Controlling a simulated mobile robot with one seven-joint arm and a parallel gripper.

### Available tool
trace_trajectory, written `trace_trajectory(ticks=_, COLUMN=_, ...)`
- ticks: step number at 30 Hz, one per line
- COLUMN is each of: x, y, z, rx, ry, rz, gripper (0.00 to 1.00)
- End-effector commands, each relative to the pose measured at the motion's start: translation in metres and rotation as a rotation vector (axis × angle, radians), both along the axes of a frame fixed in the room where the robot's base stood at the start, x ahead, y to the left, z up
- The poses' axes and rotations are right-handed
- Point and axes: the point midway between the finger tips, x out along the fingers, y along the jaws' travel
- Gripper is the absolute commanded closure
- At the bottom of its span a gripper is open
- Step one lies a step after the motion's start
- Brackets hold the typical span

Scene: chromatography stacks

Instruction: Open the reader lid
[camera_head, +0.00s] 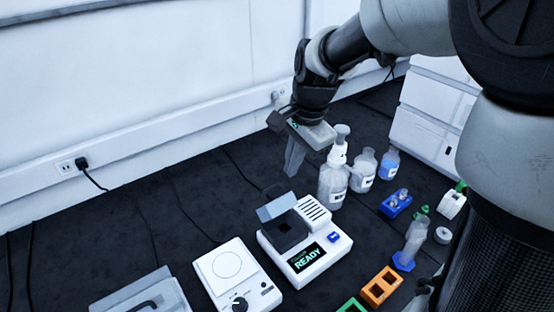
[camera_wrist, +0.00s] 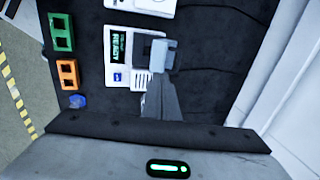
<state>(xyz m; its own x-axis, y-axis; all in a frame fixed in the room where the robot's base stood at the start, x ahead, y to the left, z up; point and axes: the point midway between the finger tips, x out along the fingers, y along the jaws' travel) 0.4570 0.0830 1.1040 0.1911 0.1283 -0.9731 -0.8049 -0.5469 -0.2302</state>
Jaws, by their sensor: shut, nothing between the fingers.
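The reader (camera_head: 325,262) is a white box whose dark screen shows READY in green. It also shows in the wrist view (camera_wrist: 116,76). Its lid (camera_head: 275,207) is a smoky translucent panel that stands tilted up at the back of a dark square well (camera_head: 287,232). My gripper (camera_head: 291,172) points down, behind and above the reader, and looks apart from the lid.
A white stirrer-like device (camera_head: 236,275) with a knob stands left of the reader. Clear bottles (camera_head: 333,184) stand close to its right and rear. An orange rack (camera_head: 381,287) and a blue rack (camera_head: 396,204) lie to the right. The black bench behind the reader is mostly free.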

Motion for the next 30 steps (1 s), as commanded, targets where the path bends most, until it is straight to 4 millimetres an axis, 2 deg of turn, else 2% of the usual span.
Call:
trace_trajectory(ticks=5, x=0.003, y=0.002, z=-0.021, rx=0.001, ry=0.005, rz=-0.006, gripper=1.00)
trace_trajectory(ticks=17, x=0.018, y=0.014, z=-0.102, rx=0.001, ry=0.005, rz=-0.003, gripper=1.00)
trace_trajectory(ticks=22, x=0.040, y=0.028, z=-0.106, rx=0.003, ry=0.001, rz=-0.002, gripper=1.00)
trace_trajectory(ticks=30, x=0.050, y=0.034, z=-0.110, rx=0.001, ry=0.001, rz=-0.004, gripper=1.00)
